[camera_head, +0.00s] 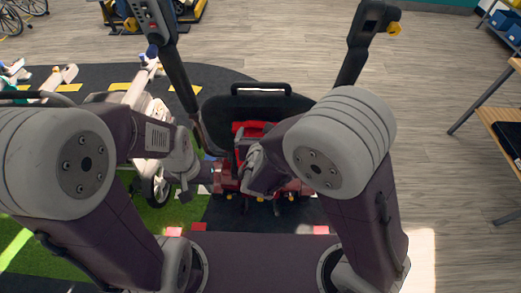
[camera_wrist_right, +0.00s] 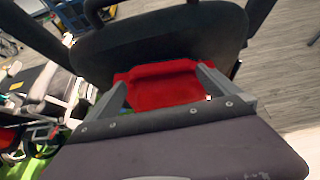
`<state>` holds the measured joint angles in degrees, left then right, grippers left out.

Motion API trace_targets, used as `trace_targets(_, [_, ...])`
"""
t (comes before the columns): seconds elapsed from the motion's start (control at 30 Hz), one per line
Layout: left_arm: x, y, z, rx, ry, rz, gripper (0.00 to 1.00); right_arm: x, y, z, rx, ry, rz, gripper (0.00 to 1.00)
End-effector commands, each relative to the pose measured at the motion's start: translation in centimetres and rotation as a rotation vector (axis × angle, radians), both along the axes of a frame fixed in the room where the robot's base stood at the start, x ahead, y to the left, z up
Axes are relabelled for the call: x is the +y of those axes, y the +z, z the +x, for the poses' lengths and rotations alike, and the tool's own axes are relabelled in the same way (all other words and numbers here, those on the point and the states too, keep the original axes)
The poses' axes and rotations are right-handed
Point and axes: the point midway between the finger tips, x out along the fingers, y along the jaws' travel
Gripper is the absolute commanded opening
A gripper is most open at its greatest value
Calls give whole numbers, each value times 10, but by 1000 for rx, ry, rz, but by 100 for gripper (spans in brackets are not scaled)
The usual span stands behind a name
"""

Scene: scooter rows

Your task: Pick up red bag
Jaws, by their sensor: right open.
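The red bag (camera_head: 252,127) lies on the black seat of a mobility scooter (camera_head: 222,108), partly hidden by my right arm in the head view. In the right wrist view the red bag (camera_wrist_right: 165,90) shows between the two grey fingers of my right gripper (camera_wrist_right: 164,76). That gripper is open, with one finger at each side of the bag; I cannot tell whether they touch it. My right gripper (camera_head: 253,160) also shows in the head view in front of the seat. My left gripper (camera_head: 187,188) is left of the bag, its fingers too unclear to read.
The scooter's long black arms (camera_head: 366,40) rise on both sides of the seat. A white scooter (camera_head: 148,110) stands close on the left. A wooden table (camera_head: 508,105) is at the right edge. Grey floor between it and the seat is clear.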

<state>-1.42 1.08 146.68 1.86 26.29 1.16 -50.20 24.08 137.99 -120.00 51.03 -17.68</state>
Motion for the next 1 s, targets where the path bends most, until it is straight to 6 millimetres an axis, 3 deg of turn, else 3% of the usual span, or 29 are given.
trace_targets(0.2, [0, -2, 0, 0, 0, 0, 36, -3, -16, 35, 2, -4, -1, 100])
trace_targets(0.47, [0, -2, 0, 0, 0, 0, 36, -3, -18, 39, 1, -1, 0, 100])
trace_targets(0.77, [0, -2, 0, 0, 0, 0, 36, -3, -18, 39, 1, -2, 0, 19])
trace_targets(1.0, [0, -2, 0, 0, 0, 0, 36, -2, -16, 39, -1, -2, 1, 18])
